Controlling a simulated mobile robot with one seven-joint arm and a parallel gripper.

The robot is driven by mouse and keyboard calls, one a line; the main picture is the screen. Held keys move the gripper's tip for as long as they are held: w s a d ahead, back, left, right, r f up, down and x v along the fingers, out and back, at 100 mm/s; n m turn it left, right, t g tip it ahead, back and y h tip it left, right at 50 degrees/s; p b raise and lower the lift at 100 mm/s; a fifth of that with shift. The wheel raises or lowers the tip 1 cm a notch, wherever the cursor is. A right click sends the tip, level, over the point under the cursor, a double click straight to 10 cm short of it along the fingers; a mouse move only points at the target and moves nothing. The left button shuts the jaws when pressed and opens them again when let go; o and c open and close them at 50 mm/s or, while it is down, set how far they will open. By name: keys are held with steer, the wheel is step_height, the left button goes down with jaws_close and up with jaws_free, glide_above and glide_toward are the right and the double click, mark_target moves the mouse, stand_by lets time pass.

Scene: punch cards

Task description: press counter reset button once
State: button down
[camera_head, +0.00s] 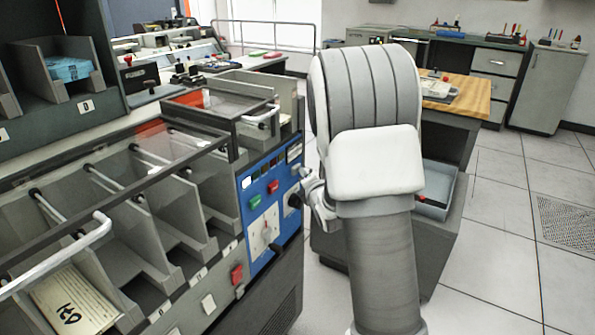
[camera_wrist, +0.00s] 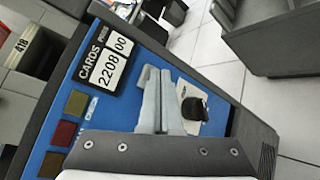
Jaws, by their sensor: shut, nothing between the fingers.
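The blue control panel (camera_head: 250,222) is on the front of the grey card machine. Its counter (camera_wrist: 107,60) reads about 2208 00 in the wrist view. A black round knob or button (camera_wrist: 194,108) stands out from a pale label plate; I cannot tell whether it is the reset button. It also shows in the head view (camera_head: 295,200). A green button (camera_head: 255,202) and a red button (camera_head: 272,187) sit to its left. My gripper (camera_wrist: 156,75) is shut and empty, in front of the panel, between the counter and the black knob in the wrist view. Contact cannot be told.
Card bins (camera_head: 150,215) with rails and a clear cover fill the machine's left side. A card (camera_head: 70,305) marked with a number lies in the nearest bin. A wooden-topped desk (camera_head: 460,100) stands behind my arm. Open tiled floor (camera_head: 500,250) lies to the right.

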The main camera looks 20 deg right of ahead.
steer(key=shift+w+a, duration=0.2)
steer(key=shift+w, duration=0.05)
stand_by(0.6)
steer(key=shift+s+d+b, duration=0.55)
steer(key=shift+s+b, duration=0.05)
steer(key=shift+s, duration=0.15)
steer(key=s+d, duration=0.1)
steer(key=s, duration=0.1)
steer(key=s+d+b, duration=0.1)
steer(key=s+d, duration=0.1)
steer(key=shift+r, duration=0.1)
stand_by(0.8)
